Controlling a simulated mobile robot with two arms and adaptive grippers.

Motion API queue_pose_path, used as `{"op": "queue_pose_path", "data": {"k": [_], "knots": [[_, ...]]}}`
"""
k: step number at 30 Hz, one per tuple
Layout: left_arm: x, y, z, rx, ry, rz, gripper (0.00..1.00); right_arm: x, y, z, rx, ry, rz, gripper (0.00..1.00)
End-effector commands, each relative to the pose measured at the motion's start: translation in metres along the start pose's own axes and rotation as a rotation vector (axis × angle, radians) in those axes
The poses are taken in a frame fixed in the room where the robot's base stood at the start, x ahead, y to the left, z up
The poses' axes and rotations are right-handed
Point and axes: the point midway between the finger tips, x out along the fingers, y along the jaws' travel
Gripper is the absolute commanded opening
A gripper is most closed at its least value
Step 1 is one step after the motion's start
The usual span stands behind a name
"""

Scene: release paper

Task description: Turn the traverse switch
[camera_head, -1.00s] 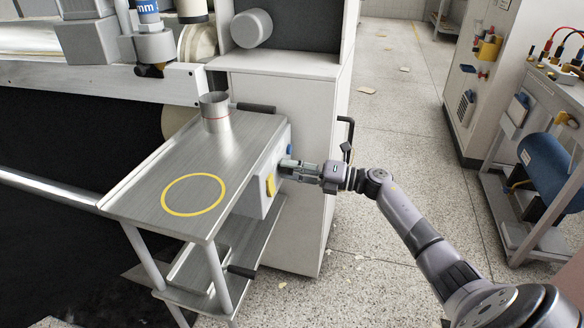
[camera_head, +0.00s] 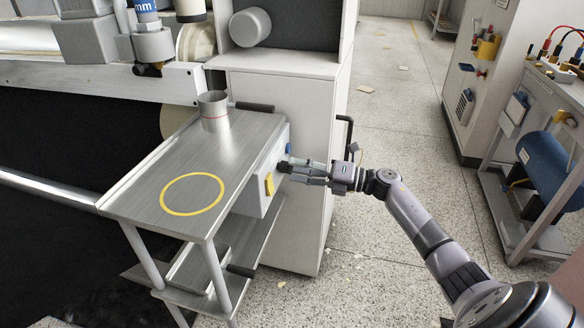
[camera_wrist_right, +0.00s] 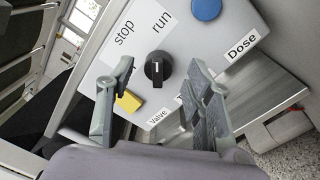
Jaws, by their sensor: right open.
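The black rotary switch (camera_wrist_right: 157,68) with a small white mark sits on a pale panel below the words "stop" and "run". My right gripper (camera_wrist_right: 160,73) is open, with one finger on each side of the knob in the right wrist view; I see a gap on both sides and cannot tell its exact distance. In the head view my right gripper (camera_head: 291,170) faces the side of the control box (camera_head: 257,198) under the steel table. My left gripper is not in view.
A blue button (camera_wrist_right: 207,9) by the "Dose" label and a yellow switch (camera_wrist_right: 129,101) by the "Valve" label flank the knob. A steel cup (camera_head: 214,118) stands on the table (camera_head: 170,170). A white cabinet (camera_head: 300,230) stands behind the gripper.

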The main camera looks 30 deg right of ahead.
Motion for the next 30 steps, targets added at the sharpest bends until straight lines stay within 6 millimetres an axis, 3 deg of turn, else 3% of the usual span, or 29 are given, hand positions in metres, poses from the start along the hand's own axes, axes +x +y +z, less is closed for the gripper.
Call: {"op": "queue_pose_path", "data": {"k": [6,13,18,30], "knots": [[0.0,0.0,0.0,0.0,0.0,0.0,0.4,-0.049,-0.002,-0.001,0.001,0.001,-0.006,0.47],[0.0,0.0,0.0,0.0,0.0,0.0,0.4,-0.086,-0.001,0.0,0.0,-0.001,-0.004,0.47],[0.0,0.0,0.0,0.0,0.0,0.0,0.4,-0.096,0.0,0.0,-0.001,0.0,-0.001,0.47],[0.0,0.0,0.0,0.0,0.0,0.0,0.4,-0.096,0.0,0.0,-0.001,-0.001,-0.001,0.47]]}}
